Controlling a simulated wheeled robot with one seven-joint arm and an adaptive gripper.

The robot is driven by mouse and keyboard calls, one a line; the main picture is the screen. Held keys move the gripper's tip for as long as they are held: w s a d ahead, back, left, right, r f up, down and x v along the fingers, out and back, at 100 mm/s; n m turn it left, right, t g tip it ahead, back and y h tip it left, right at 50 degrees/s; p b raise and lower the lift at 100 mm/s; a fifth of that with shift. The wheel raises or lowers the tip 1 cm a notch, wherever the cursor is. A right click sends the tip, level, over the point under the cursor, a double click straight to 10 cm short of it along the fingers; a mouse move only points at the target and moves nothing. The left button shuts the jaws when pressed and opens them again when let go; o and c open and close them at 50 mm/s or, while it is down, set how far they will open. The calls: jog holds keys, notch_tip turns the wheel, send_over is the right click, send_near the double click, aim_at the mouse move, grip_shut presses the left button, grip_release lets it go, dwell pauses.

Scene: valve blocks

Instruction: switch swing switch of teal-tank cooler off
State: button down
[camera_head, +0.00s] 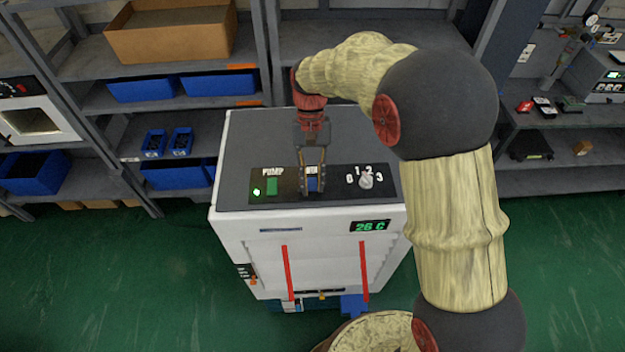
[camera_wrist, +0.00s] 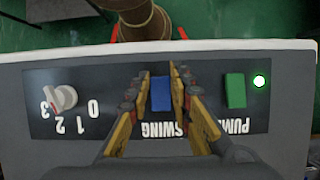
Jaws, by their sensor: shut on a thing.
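The cooler (camera_head: 240,235) is a white cabinet with a grey top and a black control panel (camera_head: 385,195). My gripper (camera_head: 312,184) reaches down over the panel and is shut on this switch, with one finger on each side. In the wrist view, my gripper (camera_wrist: 160,85) frames the switch between yellow and dark fingers. The fingers partly hide the switch in the head view, and its tilt is unclear. A teal part (camera_head: 285,306) shows low at the cooler's front, mostly hidden.
On the panel, a green pump switch (camera_wrist: 236,90) with a lit green lamp (camera_wrist: 259,81) and a white dial (camera_head: 366,181) marked 0 to 3 flank the swing switch. The display (camera_head: 370,226) reads 26 C. Shelves with blue bins (camera_head: 141,89) stand behind.

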jog(key=c, duration=1.6)
grip_release()
jog(key=shift+w, duration=0.1)
jog(key=v, duration=1.2)
